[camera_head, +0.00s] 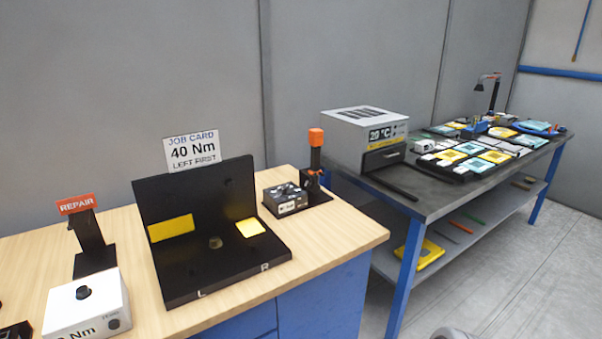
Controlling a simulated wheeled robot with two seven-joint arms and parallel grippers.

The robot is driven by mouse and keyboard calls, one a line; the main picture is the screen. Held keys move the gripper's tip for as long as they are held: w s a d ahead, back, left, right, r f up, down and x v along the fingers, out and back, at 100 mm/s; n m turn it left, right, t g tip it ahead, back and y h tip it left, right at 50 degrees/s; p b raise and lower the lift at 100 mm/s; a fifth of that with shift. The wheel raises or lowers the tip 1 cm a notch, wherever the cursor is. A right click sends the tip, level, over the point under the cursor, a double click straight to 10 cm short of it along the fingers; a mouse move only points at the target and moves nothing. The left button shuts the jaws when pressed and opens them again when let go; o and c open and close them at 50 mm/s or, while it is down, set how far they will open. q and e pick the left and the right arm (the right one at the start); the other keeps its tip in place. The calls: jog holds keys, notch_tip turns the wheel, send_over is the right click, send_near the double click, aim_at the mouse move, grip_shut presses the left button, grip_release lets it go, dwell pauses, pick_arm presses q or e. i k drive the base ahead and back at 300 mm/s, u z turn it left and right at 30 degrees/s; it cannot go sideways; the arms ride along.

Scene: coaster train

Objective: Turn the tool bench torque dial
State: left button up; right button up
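The torque dial is a small black knob (83,292) on top of a white box (88,309) at the front left of the wooden bench. The box's front shows "Nm"; its number is cut off by the picture's bottom edge. A job card (192,151) reading "40 Nm, LEFT FIRST" stands above a black L-shaped fixture (185,275). The fixture has yellow patches, a small round part on its base, and the marks L and R.
A red "REPAIR" sign (76,204) on a black stand is behind the white box. An orange-topped black tool (316,160) and a small grey box (285,199) stand at the bench's right. A grey table (435,201) holds a "20 °C" box (365,128) and several trays.

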aim_at(286, 191)
jog(key=z, duration=1.5)
jog(key=i, duration=1.15)
jog(key=u, duration=2.95)
